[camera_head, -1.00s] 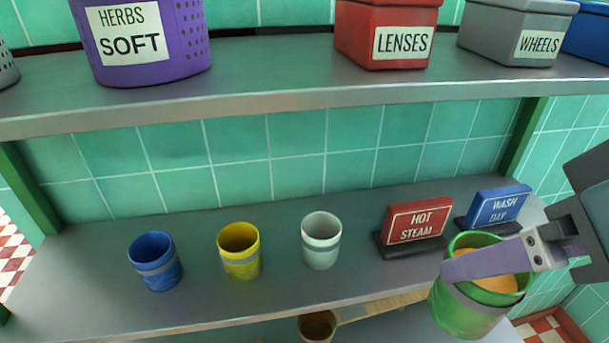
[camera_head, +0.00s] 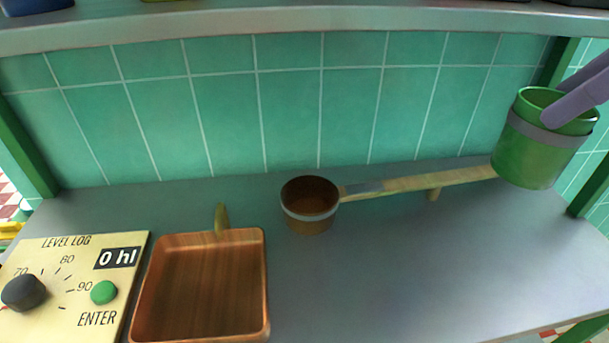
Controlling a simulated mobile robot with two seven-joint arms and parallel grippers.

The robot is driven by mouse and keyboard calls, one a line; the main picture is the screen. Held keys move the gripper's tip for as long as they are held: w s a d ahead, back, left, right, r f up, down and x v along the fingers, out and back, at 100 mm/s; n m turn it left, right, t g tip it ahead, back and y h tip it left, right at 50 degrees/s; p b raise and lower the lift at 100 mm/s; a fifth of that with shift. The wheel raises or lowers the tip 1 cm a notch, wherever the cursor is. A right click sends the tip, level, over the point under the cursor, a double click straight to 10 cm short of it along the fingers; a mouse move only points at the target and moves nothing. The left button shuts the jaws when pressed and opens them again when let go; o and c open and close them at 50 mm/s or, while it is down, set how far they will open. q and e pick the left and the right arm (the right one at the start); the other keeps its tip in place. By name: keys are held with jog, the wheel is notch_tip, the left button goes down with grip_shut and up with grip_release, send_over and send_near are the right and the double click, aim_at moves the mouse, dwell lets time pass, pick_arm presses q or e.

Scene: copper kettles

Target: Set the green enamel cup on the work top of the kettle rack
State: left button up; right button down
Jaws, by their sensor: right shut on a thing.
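The green enamel cup (camera_head: 535,153) has a grey band and is at the right of the head view. My right gripper (camera_head: 575,105) is shut on its rim and holds it upright, seemingly above the grey work top (camera_head: 420,260) near its right end. The contents of the cup are hidden at this angle. My left gripper is out of view.
A wooden dipper cup (camera_head: 309,205) with a long handle (camera_head: 430,182) lies at the back middle. A square wooden scoop (camera_head: 203,285) and a level log panel (camera_head: 65,285) occupy the left. The front right is clear. A shelf edge (camera_head: 300,20) runs overhead.

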jog(key=shift+w+d+f+n+b, duration=0.15)
jog(key=shift+w+d+f+b, duration=0.05)
jog(key=shift+f+b, duration=0.3)
jog(key=shift+w+d+f+n+b, duration=0.2)
jog(key=shift+f+b, duration=0.15)
jog(key=shift+b, duration=0.25)
jog(key=shift+f, duration=0.1)
pick_arm(q)
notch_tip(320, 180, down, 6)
jog(key=b, duration=0.2)
pick_arm(e)
jog(key=shift+f, duration=9.8)
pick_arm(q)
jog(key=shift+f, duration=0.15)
